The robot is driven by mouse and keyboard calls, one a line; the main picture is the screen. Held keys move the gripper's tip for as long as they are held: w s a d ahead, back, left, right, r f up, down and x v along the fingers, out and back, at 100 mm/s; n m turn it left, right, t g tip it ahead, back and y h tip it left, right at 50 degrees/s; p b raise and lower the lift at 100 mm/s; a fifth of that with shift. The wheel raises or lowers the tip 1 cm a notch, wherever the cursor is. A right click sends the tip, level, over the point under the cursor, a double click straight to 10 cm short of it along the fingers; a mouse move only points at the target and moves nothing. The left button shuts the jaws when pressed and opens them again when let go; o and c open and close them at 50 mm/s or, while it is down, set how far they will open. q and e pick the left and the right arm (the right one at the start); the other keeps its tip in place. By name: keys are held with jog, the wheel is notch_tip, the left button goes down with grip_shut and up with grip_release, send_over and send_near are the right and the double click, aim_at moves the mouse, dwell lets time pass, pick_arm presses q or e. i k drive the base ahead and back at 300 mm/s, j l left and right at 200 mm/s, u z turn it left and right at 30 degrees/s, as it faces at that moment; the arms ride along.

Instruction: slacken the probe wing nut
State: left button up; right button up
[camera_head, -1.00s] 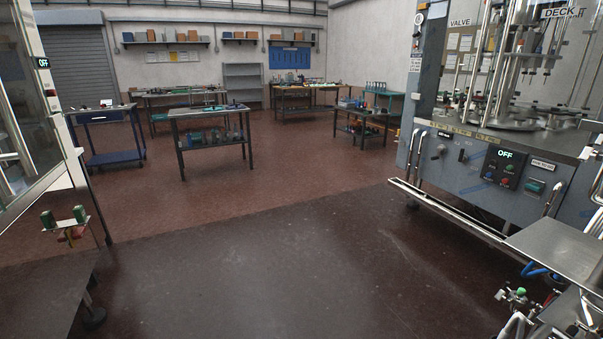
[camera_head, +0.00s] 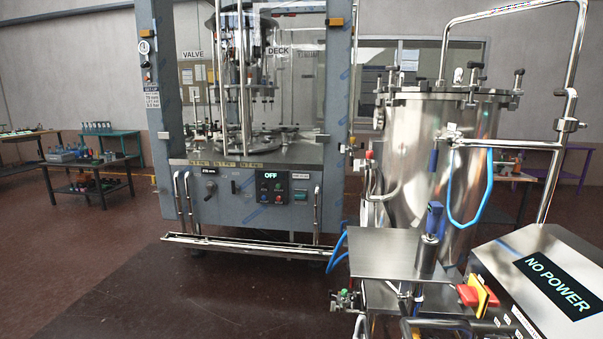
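I cannot make out a probe wing nut for certain. A large steel tank (camera_head: 425,150) stands at the right, with several dark clamp knobs around its lid (camera_head: 450,95). Behind and left of it stands the filling machine (camera_head: 250,215), its small screen reading OFF. A blue-handled fitting (camera_head: 433,220) stands upright in front of the tank. Whether any of these parts carries the probe is too small to tell. Neither of my grippers shows in the head view.
A steel cart top (camera_head: 385,255) and a sloped box with a NO POWER screen (camera_head: 555,280) fill the near right. Blue hoses (camera_head: 337,245) hang beside the cart. A low chrome rail (camera_head: 250,245) runs along the machine's front. Dark floor (camera_head: 190,300) is clear at the left front.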

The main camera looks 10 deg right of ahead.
aim_at(357, 166)
jog(key=i+j+z, duration=0.3)
jog(key=j+z, duration=0.35)
jog(key=i+j+z, duration=0.1)
jog(key=j+z, duration=0.2)
jog(key=j, duration=0.1)
